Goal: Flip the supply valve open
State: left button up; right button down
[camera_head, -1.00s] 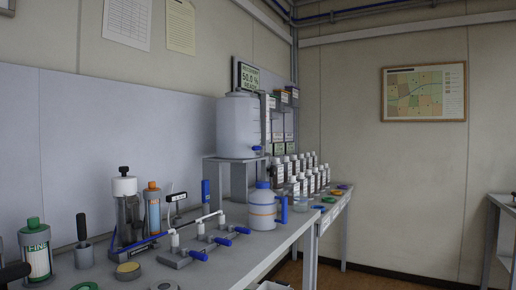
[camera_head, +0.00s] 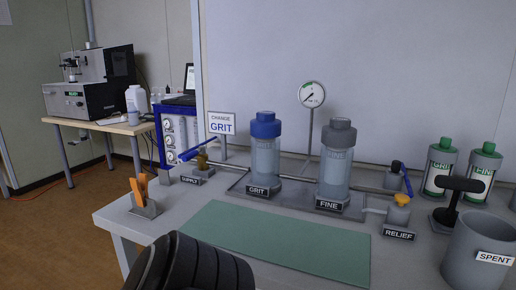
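The supply valve (camera_head: 202,161) is a small brass body on a grey block, behind the label SUPPLY (camera_head: 190,180), left of centre in the head view. Its blue lever (camera_head: 196,150) slants from lower left to upper right, roughly across the line of the pipe. A pipe runs from the valve right to the blue-capped GRIT housing (camera_head: 265,155). The grey-capped FINE housing (camera_head: 337,160) stands beside it. Neither gripper shows, and nothing touches the lever.
A dark ribbed shape (camera_head: 190,265) fills the bottom foreground. A green mat (camera_head: 280,240) lies bare in front of the housings. An orange-handled tool (camera_head: 141,192) stands at the table's left corner. The relief valve (camera_head: 398,209), canisters and SPENT bin (camera_head: 475,255) are right. A gauge (camera_head: 312,94) reads behind.

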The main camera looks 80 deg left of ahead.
aim_at(202, 150)
jog(key=k+u, duration=0.1)
jog(key=u, duration=2.85)
